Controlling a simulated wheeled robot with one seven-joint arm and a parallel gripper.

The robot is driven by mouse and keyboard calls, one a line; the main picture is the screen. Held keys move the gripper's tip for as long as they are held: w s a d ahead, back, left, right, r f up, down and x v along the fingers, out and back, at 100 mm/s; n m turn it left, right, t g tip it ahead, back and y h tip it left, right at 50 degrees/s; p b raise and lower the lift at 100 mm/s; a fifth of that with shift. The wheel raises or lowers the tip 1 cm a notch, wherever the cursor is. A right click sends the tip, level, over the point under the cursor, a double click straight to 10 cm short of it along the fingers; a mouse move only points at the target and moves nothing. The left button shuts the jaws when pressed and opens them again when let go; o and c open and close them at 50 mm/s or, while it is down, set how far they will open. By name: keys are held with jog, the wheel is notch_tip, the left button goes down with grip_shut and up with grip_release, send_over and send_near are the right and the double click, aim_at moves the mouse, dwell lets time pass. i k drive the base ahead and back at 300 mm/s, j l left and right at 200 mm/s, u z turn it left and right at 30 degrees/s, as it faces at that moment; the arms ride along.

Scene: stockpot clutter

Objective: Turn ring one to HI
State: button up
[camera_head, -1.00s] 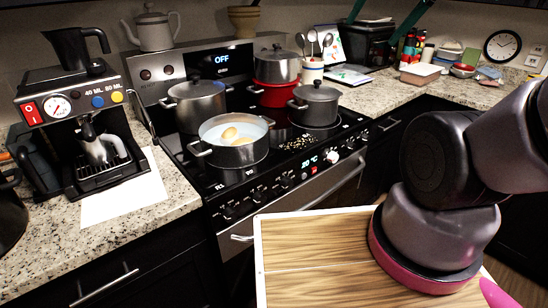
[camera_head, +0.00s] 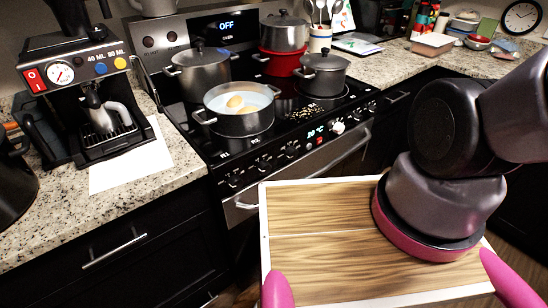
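The black glass stove (camera_head: 188,120) stands at the centre left, with dark knobs along its sloped front edge. A dark knob (camera_head: 232,184) is at the left end of the row. Faint small labels that look like R1 and R2 sit above the left knobs. Their settings, and any HI mark, are too small to read. An open grey pot (camera_head: 247,125) with pale liquid and egg-like things stands on the front left ring. My arm (camera_head: 452,195) rises at the right and leaves the picture there.
A lit knob (camera_head: 338,127) stands beside a small display (camera_head: 316,132) reading about 20 °C. Lidded pots (camera_head: 198,78) occupy other rings, and a red pot (camera_head: 280,64) stands at the back. An oven handle (camera_head: 243,203) juts below the knobs. A coffee machine (camera_head: 85,95) stands left.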

aim_at(235, 183)
jog(key=k+j, duration=0.5)
jog(key=j, duration=0.15)
jog(key=k+j, duration=0.55)
jog(key=j+z, duration=0.05)
jog(key=j, duration=0.1)
